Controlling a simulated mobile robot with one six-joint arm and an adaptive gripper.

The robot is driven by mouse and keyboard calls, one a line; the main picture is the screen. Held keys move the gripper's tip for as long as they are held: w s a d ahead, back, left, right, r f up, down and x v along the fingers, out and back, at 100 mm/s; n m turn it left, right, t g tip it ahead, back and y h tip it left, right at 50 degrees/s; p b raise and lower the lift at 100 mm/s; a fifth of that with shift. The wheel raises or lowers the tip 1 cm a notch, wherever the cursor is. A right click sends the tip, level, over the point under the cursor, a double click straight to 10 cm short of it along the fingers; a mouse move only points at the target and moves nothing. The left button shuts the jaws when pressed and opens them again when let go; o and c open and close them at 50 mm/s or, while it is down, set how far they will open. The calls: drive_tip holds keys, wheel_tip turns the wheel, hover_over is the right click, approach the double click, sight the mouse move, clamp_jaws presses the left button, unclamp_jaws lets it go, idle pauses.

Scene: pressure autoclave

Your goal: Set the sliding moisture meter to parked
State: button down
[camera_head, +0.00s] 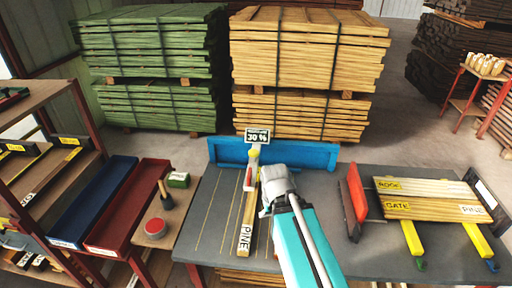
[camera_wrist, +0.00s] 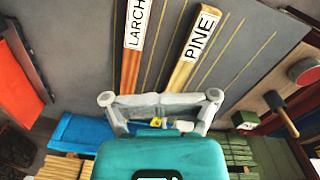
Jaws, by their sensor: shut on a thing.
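The moisture meter (camera_head: 254,154) is a pale upright piece with a yellow top, at the far end of the pine board (camera_head: 247,220). A dark readout above it shows 30 % (camera_head: 257,136). My gripper (camera_head: 267,182) is beside the meter on its right in the head view. In the wrist view my gripper (camera_wrist: 160,121) is shut, with a small yellow and white part of the meter (camera_wrist: 184,125) between its fingers. My own wrist hides the exact contact. The pine board (camera_wrist: 193,50) and a larch board (camera_wrist: 134,45) lie side by side in the wrist view.
A blue backstop (camera_head: 310,156) runs along the grey bench's far edge. A red-orange block (camera_head: 355,200) and a stack of boards (camera_head: 430,195) are on the right. A mallet (camera_head: 164,195) and red button (camera_head: 155,228) are on the left. Blue and red trays (camera_head: 135,205) stand beyond them.

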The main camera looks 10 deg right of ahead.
idle(0.3)
drive_tip(key=c, duration=0.7)
unclamp_jaws()
drive_tip(key=shift+o, duration=0.3)
drive_tip(key=shift+w, duration=0.1)
wheel_tip(320, 180, up, 13)
drive_tip(key=m+p, duration=0.4)
drive_tip(key=p, duration=0.9)
hover_over(249, 172)
drive_tip(key=shift+w+d+f, duration=0.1)
drive_tip(key=shift+w+f, duration=0.05)
drive_tip(key=shift+f+b, duration=0.15)
drive_tip(key=shift+b, duration=0.15)
wheel_tip(249, 172, down, 14)
drive_tip(key=b, duration=1.3)
drive_tip(key=shift+r, duration=0.25)
